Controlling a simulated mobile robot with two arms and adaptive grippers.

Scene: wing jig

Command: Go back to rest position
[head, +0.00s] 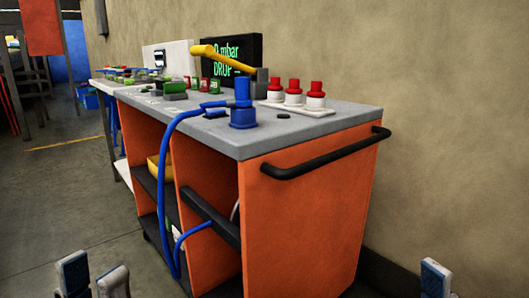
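My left gripper (94,279) shows at the bottom left edge. Its two fingertips stand apart with an empty gap between them, above the floor and left of the orange cart. My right gripper (435,280) shows at the bottom right edge, right of the cart. Mostly one fingertip of it is in view, so its opening is hidden. Neither gripper touches the cart in this view. I see nothing held in the left one.
The orange cart (305,205) has a grey top and a black handle (325,158). On top are a blue fitting with a blue hose (168,150), a yellow-handled tool (222,53), red-and-white pieces (294,94) and a black display (231,62). Floor at left is clear.

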